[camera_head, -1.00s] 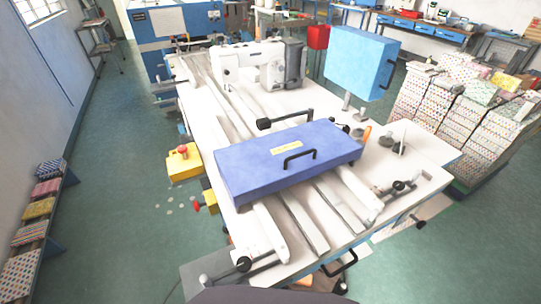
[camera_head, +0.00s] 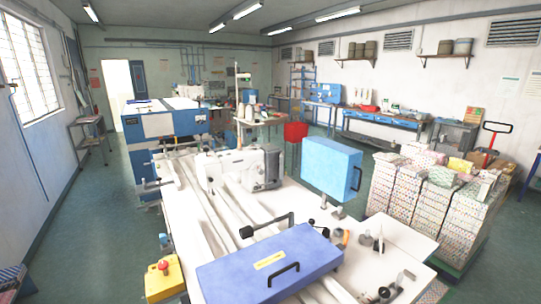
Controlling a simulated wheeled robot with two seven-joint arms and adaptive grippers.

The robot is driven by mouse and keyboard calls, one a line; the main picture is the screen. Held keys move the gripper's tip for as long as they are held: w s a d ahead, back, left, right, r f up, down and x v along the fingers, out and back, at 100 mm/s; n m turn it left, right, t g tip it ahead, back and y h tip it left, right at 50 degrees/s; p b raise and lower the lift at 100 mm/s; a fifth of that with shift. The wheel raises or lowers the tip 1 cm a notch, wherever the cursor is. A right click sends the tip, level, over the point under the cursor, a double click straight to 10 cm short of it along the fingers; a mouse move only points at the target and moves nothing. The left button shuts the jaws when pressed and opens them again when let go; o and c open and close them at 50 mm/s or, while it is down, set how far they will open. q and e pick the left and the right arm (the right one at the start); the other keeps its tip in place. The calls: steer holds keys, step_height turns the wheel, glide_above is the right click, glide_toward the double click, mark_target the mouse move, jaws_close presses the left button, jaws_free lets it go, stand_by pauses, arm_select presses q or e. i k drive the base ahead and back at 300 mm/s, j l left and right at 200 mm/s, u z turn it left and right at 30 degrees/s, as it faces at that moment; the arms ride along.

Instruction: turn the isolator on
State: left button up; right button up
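A yellow box with a red knob on top (camera_head: 163,278) is on the left side of the white sewing table (camera_head: 190,222), at the bottom left of the head view. I cannot tell whether it is the isolator or a stop button. A second red-and-yellow switch, lower on the table's side in the earlier frame, is below the picture now. No switch position can be read. Neither of my grippers is in view.
A blue cover with a black handle (camera_head: 268,264) lies on the table's front. A white sewing machine (camera_head: 228,168) and a light-blue box (camera_head: 331,168) stand behind it. Stacked patterned bundles (camera_head: 425,200) are at right. Green floor (camera_head: 95,225) is clear at left.

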mark_target(162, 266)
steer(key=i+j+u, duration=0.1)
steer(key=u, duration=0.95)
